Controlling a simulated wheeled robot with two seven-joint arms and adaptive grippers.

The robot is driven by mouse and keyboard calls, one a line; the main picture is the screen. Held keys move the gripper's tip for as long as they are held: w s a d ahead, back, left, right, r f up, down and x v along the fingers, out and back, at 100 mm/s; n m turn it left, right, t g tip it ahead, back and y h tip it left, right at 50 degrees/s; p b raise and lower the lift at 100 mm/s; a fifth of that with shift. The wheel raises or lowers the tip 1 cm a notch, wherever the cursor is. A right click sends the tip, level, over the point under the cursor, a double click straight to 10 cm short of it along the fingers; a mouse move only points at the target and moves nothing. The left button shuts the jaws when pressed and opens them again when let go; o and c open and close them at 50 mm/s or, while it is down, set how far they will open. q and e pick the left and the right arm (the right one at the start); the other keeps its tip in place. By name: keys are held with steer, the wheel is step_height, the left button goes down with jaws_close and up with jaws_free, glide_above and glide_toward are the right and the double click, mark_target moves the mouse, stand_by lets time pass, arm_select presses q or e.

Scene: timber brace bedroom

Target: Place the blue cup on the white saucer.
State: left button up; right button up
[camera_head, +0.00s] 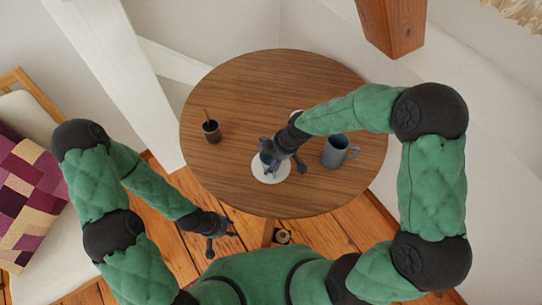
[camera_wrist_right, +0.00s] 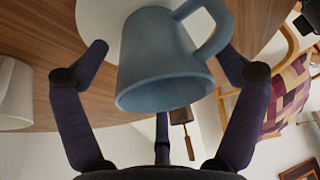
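The blue cup (camera_wrist_right: 165,60) is between the spread fingers of my right gripper (camera_wrist_right: 165,50) in the wrist view, its handle toward the upper right. A gap shows between the left finger and the cup. The white saucer (camera_wrist_right: 95,18) lies under the cup's base. In the head view the saucer (camera_head: 278,177) is on the round table, with my right gripper (camera_head: 278,163) over it, hiding most of the cup (camera_head: 265,158). The cup looks upright on the saucer. My left gripper (camera_head: 223,241) is empty, fingers apart, below the table's near edge.
A blue-grey mug (camera_head: 336,152) stands right of the saucer on the wooden table (camera_head: 240,90). A dark cup (camera_head: 211,131) with a stick in it stands at left. A white object (camera_head: 296,116) is partly hidden behind my right wrist. The table's front left is clear.

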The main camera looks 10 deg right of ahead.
steer(key=shift+r, duration=0.1)
steer(key=shift+r, duration=0.25)
steer(key=p+v, duration=0.3)
steer(key=v, duration=0.8)
steer(key=shift+d+r, duration=0.2)
steer(key=shift+r, duration=0.1)
